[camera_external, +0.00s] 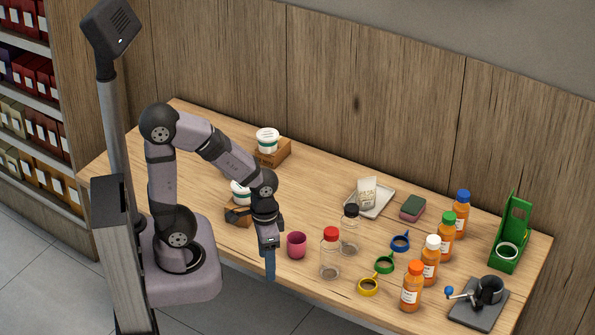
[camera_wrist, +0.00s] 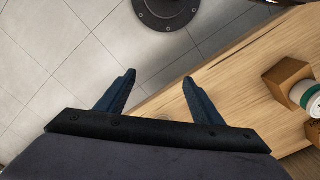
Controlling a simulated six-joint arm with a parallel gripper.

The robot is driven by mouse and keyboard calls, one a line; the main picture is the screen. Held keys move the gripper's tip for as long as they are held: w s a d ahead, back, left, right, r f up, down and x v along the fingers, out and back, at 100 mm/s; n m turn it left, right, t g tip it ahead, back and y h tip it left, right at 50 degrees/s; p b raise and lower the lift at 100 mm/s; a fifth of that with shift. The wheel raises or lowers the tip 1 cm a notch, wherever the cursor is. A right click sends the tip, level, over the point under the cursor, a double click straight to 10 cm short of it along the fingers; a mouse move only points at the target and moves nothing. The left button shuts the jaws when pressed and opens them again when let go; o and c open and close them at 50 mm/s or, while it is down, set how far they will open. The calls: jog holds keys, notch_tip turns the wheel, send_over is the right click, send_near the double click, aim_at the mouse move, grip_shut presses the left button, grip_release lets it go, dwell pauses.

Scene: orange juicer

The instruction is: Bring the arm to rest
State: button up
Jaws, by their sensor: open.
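My gripper (camera_external: 270,262) hangs pointing down at the table's front edge, left of the pink cup (camera_external: 297,245). In the wrist view its two blue fingers (camera_wrist: 158,90) are spread apart with nothing between them. Below them are the grey floor tiles and the edge of the wooden table (camera_wrist: 240,60). My arm is bent at the elbow, reaching out from its base to the right. The table (camera_external: 200,135) also shows in the external view.
White tubs on wooden blocks (camera_external: 272,155) stand behind my gripper; one is partly hidden by my arm. A red-capped jar (camera_external: 330,255), coloured rings (camera_external: 384,263), orange bottles (camera_external: 446,240), a tray (camera_external: 378,206), a green stand (camera_external: 512,235) and a dark plate (camera_external: 477,312) lie right.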

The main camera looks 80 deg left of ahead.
notch_tip(320, 180, up, 5)
jog(key=p, duration=0.5)
jog(key=shift+r, duration=0.1)
dwell(0.9)
